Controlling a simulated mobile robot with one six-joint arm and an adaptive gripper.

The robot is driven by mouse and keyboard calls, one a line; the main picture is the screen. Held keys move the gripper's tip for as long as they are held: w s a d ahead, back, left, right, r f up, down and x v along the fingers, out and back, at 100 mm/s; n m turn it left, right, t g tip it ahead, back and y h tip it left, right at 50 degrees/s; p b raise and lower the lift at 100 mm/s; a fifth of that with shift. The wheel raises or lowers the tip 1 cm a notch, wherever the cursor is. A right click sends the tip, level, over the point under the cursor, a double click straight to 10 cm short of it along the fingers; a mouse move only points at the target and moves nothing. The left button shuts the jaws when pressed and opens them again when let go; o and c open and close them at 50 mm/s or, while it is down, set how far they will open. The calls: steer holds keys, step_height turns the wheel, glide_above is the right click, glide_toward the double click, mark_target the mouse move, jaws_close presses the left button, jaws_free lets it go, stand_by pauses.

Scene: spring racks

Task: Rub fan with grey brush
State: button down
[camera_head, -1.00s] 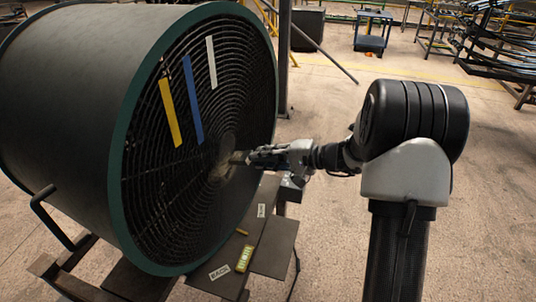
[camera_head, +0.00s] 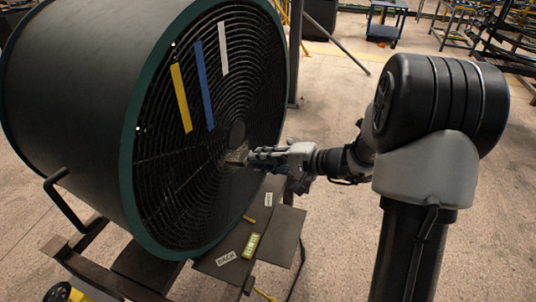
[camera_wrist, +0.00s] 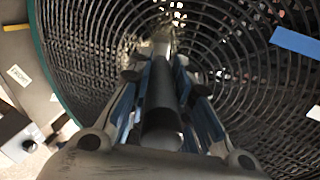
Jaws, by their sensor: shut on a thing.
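The fan (camera_head: 165,190) is a large dark drum with a green rim and a round wire grille, filling the left of the head view. Yellow, blue and white strips hang on its upper grille. My gripper (camera_head: 262,155) is at the grille's front, just below and right of the dark hub. In the wrist view my gripper (camera_wrist: 160,85) is shut around the dark handle of the brush (camera_wrist: 160,110). The brush's pale bristles (camera_head: 236,157) are at the grille and appear to touch it; exact contact is hard to tell. The grille (camera_wrist: 240,85) spreads behind the brush.
A dark post (camera_head: 295,55) stands behind the fan. A blue cart (camera_head: 384,22) is far back. The floor to the right is open.

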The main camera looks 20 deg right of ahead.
steer(key=shift+s+a, duration=1.45)
steer(key=shift+s, duration=0.05)
steer(key=w+d+r, duration=0.1)
steer(key=w+d, duration=0.8)
steer(key=w, duration=0.1)
steer(key=shift+d+r, duration=0.15)
steer(key=shift+d, duration=0.25)
stand_by(0.5)
steer(key=shift+s+d, duration=2.05)
steer(key=shift+d, duration=0.1)
steer(key=shift+s+d, duration=1.05)
steer(key=shift+d, duration=0.05)
